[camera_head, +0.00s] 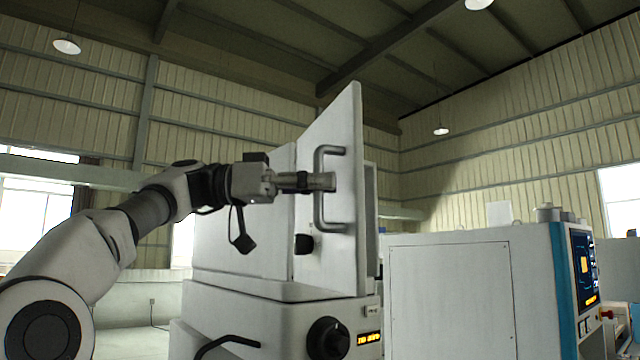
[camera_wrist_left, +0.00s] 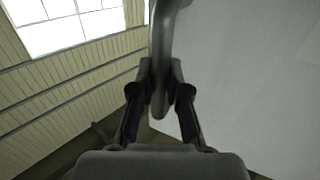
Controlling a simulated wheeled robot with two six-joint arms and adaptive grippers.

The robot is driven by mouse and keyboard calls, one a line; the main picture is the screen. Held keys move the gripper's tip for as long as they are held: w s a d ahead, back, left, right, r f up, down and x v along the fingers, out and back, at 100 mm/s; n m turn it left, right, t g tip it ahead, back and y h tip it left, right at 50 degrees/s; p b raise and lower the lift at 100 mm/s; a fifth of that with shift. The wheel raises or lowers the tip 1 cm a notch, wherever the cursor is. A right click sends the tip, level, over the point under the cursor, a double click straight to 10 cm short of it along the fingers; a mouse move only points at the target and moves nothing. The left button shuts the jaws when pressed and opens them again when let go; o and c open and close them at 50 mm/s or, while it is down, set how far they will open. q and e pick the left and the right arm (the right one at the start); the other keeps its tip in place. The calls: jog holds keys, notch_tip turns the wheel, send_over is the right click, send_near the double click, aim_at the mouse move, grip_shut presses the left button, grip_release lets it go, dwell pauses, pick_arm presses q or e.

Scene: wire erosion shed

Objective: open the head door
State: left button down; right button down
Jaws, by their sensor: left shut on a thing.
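The head door (camera_head: 343,130) is a tall pale grey panel on the upper part of the machine, in the middle of the head view. It stands at an angle to the machine's head (camera_head: 240,232), so it looks at least partly open. A grey C-shaped handle (camera_head: 319,215) is fixed upright on its face. My left gripper (camera_head: 325,182) is shut on the handle's vertical bar. In the left wrist view the handle (camera_wrist_left: 160,70) passes between the two fingers (camera_wrist_left: 160,95), with the pale door panel (camera_wrist_left: 245,80) beside it. My right gripper is in neither view.
Below the door are a round black knob (camera_head: 328,338), an orange display (camera_head: 369,337) and a black curved lower handle (camera_head: 226,344). A white cabinet (camera_head: 450,295) with a blue-edged control screen (camera_head: 584,265) stands to the right. Space above the machine is clear.

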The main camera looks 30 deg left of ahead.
pick_arm(q)
jog(key=shift+f, duration=0.15)
jog(key=c, duration=1.4)
grip_release()
jog(key=shift+w+d, duration=0.1)
jog(key=v, duration=0.7)
jog(key=shift+a, duration=0.3)
